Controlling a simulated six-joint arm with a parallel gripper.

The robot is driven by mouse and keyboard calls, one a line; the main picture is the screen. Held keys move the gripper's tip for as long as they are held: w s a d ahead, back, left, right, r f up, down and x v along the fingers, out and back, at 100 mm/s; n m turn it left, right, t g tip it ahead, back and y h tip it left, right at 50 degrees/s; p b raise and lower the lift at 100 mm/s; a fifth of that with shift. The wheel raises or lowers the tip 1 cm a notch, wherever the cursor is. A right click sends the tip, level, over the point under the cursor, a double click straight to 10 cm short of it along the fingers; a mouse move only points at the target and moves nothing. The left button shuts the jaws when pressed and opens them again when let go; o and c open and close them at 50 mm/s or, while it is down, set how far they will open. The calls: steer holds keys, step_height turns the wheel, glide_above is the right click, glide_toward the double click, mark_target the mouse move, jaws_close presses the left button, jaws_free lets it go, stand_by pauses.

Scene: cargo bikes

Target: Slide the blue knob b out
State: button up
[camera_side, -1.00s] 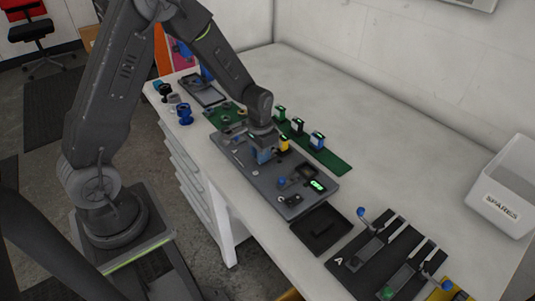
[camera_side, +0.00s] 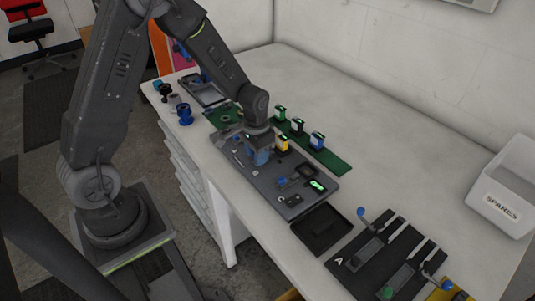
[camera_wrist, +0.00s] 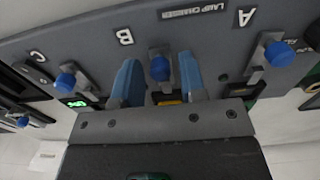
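The blue knob b (camera_wrist: 160,68) stands on a short metal slider under the letter B in the wrist view. My gripper (camera_wrist: 158,90) has its two blue fingers on either side of this knob, with a gap showing on each side. It is open. In the side view my gripper (camera_side: 260,157) is low over the lamp charger panel (camera_side: 240,159), and knob b is hidden there. The blue knob a (camera_wrist: 278,54) and the blue knob c (camera_wrist: 65,83) sit on their own sliders to either side in the wrist view.
Coloured lamp blocks (camera_side: 298,126) stand on a green strip behind the panel. A black tray (camera_side: 320,228) and a fixture with levers (camera_side: 385,262) lie to the right. A white SPARES bin (camera_side: 505,185) is at far right. The table behind the strip is clear.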

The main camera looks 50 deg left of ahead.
steer(key=shift+r, duration=3.45)
steer(key=shift+d+r, duration=0.1)
steer(key=shift+r, duration=0.2)
steer(key=s+d+r+t, duration=0.2)
steer(key=s+d+r, duration=0.1)
steer(key=s+r, duration=0.5)
steer(key=s+d+r+t, duration=0.3)
steer(key=s+d+r, duration=0.1)
steer(key=s+r, duration=0.5)
steer(key=shift+t, duration=0.3)
